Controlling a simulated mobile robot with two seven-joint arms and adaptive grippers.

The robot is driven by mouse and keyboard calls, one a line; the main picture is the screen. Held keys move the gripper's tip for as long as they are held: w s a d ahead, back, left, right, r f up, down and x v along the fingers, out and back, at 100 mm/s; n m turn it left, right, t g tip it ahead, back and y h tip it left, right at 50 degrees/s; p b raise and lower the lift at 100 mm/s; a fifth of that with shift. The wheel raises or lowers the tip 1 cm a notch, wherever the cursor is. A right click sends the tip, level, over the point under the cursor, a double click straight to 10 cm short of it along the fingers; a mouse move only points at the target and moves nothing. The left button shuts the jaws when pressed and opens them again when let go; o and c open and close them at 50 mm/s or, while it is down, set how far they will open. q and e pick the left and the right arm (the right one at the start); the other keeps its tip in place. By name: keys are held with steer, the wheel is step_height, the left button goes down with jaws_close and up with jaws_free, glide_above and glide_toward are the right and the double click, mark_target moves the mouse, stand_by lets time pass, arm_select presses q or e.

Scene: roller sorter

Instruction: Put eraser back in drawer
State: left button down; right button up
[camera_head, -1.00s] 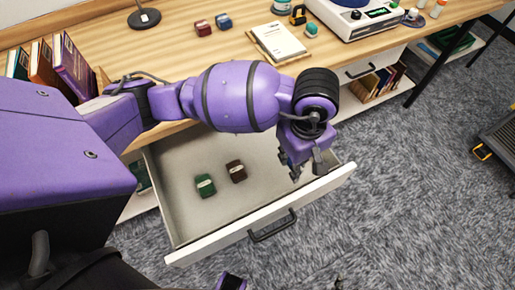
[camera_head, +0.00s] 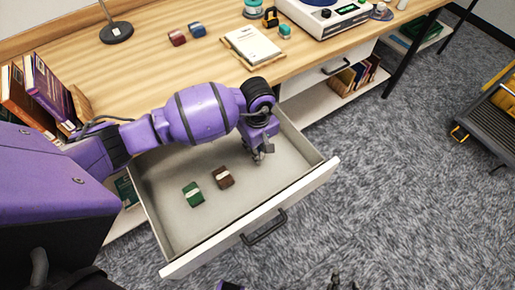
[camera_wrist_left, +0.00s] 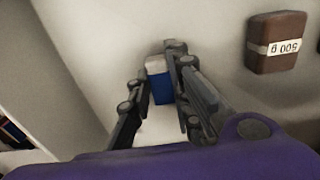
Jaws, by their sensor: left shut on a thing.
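The eraser (camera_wrist_left: 161,88), blue with a white end, is between the fingers of my left gripper (camera_wrist_left: 160,100) in the left wrist view. The left gripper (camera_head: 262,157) is shut on it, low inside the right part of the open drawer (camera_head: 165,262) in the head view. In the head view the eraser is hidden by the gripper. I cannot tell whether the eraser touches the drawer floor. My right gripper (camera_head: 344,282) shows only its dark fingertips at the bottom edge of the head view, apart and empty over the carpet.
In the drawer lie a green block (camera_head: 193,194) and a brown block (camera_head: 223,177), which shows "500 g" in the wrist view (camera_wrist_left: 276,42).

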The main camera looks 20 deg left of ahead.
arm_select(q)
steer(key=shift+f, duration=0.45)
steer(key=c, duration=1.6)
jaws_free()
steer(key=shift+r, duration=0.1)
step_height(320, 180, up, 12)
steer(key=shift+r, duration=0.2)
